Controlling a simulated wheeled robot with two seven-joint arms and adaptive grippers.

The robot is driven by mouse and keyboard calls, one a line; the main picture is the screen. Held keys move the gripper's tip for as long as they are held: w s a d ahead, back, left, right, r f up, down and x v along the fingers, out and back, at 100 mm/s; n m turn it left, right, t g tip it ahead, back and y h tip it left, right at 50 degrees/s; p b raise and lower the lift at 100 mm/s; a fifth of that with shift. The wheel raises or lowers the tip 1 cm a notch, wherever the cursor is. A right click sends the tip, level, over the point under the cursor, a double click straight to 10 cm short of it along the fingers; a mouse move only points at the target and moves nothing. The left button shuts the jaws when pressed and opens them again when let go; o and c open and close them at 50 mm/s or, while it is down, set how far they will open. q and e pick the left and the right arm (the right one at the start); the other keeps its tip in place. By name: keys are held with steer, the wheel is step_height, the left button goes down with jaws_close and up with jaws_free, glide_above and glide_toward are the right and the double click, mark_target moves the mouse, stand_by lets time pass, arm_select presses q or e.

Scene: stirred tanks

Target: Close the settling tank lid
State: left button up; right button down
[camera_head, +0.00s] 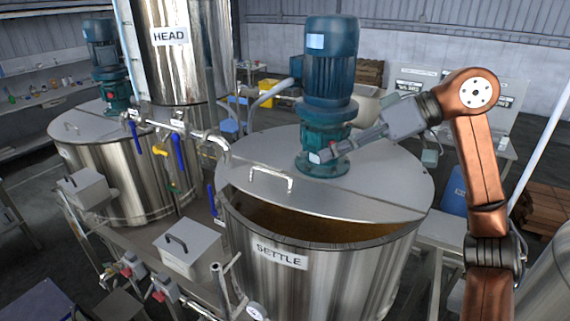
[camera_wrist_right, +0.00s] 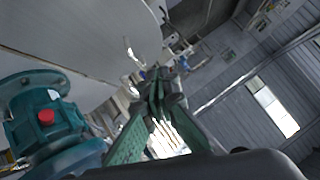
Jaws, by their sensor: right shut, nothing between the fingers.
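The settling tank (camera_head: 315,285), a steel drum labelled SETTLE, stands at front centre. Its grey lid (camera_head: 380,190) covers the back of the top. A crescent gap along the front shows brown contents (camera_head: 300,222). A bent lid handle (camera_head: 271,177) stands near the lid's front left; it also shows in the right wrist view (camera_wrist_right: 130,50). My right gripper (camera_head: 318,157) is shut and empty, in front of the teal motor's base, above the lid and to the right of the handle. I cannot tell whether it touches the motor. Its green fingers (camera_wrist_right: 158,95) show in the wrist view. My left gripper is out of view.
A teal motor (camera_head: 328,75) rises from the tank top, close to my gripper. Pipes with valves (camera_head: 180,130) run along the tank's left. A second tank (camera_head: 110,170) stands at left and a tall HEAD vessel (camera_head: 185,60) behind. A small handled box (camera_head: 188,250) is front left.

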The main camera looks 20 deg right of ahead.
steer(key=w+a+r+p, duration=0.1)
steer(key=p, duration=0.1)
steer(key=g+p, duration=0.1)
steer(key=p, duration=0.2)
glide_toward(270, 198)
steer(key=shift+n+h, duration=0.4)
steer(key=w+a, duration=0.1)
steer(key=w+a+r, duration=0.1)
steer(key=w+a, duration=0.1)
steer(key=shift+a, duration=0.3)
steer(key=shift+s+a+f+p, duration=0.15)
steer(key=shift+f+p, duration=0.15)
steer(key=shift+f, duration=0.3)
steer(key=shift+s+a+f+p, duration=0.1)
steer(key=shift+a+f+p, duration=0.15)
steer(key=shift+f, duration=0.35)
steer(key=shift+s+a+f, duration=0.1)
steer(key=shift+s+f, duration=0.1)
steer(key=shift+f, duration=0.65)
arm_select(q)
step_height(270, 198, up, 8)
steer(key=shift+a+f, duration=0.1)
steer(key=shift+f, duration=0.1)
arm_select(e)
steer(key=shift+f, duration=0.1)
